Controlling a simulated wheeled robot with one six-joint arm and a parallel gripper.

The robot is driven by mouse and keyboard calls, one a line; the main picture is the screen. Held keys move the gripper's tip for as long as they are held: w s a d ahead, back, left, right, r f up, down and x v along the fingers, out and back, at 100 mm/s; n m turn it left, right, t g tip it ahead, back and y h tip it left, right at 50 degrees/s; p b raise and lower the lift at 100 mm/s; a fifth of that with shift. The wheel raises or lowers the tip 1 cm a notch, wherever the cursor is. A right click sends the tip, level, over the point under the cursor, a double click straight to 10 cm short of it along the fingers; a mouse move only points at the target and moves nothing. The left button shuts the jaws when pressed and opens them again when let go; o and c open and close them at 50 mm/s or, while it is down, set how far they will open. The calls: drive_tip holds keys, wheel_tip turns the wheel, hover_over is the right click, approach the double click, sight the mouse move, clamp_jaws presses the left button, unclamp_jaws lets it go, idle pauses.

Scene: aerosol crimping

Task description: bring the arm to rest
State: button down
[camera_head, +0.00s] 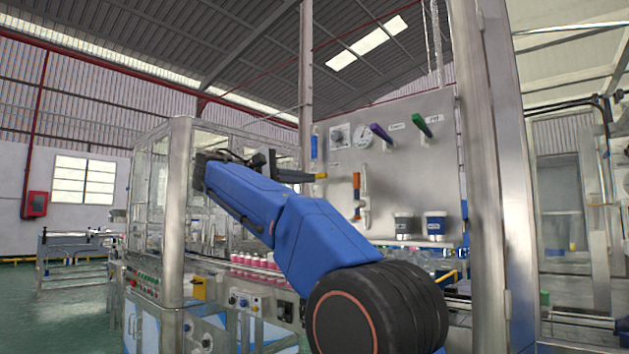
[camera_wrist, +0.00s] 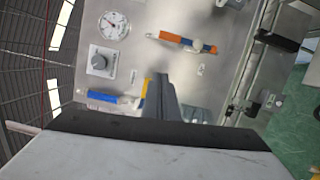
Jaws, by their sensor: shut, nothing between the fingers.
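My blue arm (camera_head: 310,235) reaches up and left from its black shoulder joint, then turns back at the wrist. My gripper (camera_head: 320,177) points right, toward the steel control panel (camera_head: 385,165), and its fingers are shut and empty. I cannot tell the exact gap between the fingertips and the panel.
The panel carries a gauge (camera_head: 362,137), a purple handle (camera_head: 381,132), a green handle (camera_head: 422,126) and an orange-handled valve (camera_head: 356,186). Two tubs (camera_head: 436,226) stand low on it. Pink-capped cans (camera_head: 255,261) line the conveyor below my arm. A steel post (camera_head: 490,180) stands right.

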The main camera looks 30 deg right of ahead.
drive_tip(key=shift+a, duration=0.3)
drive_tip(key=shift+s, duration=0.1)
drive_tip(key=s+d+f+n+t+y, duration=0.15)
drive_tip(key=s+f+y, duration=0.35)
drive_tip(key=f, duration=0.8)
drive_tip(key=s+d+f+n+t+y, duration=0.1)
drive_tip(key=s+f+t+y, duration=0.15)
drive_tip(key=s+f, duration=0.7)
drive_tip(key=s+a+f+m+y, duration=0.1)
drive_tip(key=s+a+f+y, duration=0.2)
drive_tip(key=s+f, duration=0.4)
drive_tip(key=s+a+f+m+y, duration=0.2)
drive_tip(key=s+a+f+y, duration=0.2)
drive_tip(key=f, duration=1.5)
drive_tip(key=s+a+f+m+g+y, duration=0.1)
drive_tip(key=s+a+f+m+y, duration=0.1)
drive_tip(key=s+a+f, duration=0.4)
drive_tip(key=s+f+y, duration=0.1)
drive_tip(key=s+f, duration=0.3)
drive_tip(key=f, duration=0.3)
drive_tip(key=shift+s+a+f+y, duration=0.15)
drive_tip(key=shift+s+a+y, duration=0.15)
drive_tip(key=shift+s+y, duration=0.05)
